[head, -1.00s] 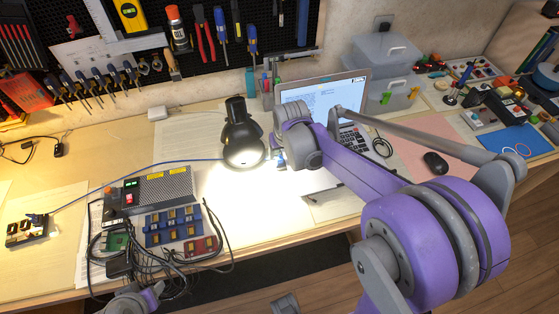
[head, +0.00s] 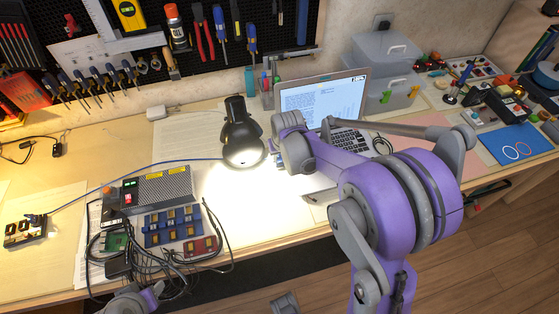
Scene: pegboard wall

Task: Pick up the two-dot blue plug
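A blue cable (head: 130,168) runs from a small dark device (head: 25,232) at the left to behind the black lamp. A small bluish piece (head: 277,160) shows right of the lamp, close to my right gripper (head: 281,152); it may be a blue plug, but no dots are readable. My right gripper is over the bench between lamp and laptop, mostly hidden by its own wrist; its fingers do not show clearly. Part of my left arm shows at the bottom left, among dark cables; the fingers of my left gripper (head: 132,290) cannot be made out.
The black lamp (head: 240,135) stands close to my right gripper. The laptop (head: 325,105) is just behind it. A power box (head: 157,189), a blue module tray (head: 172,226) and tangled black cables crowd the left front.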

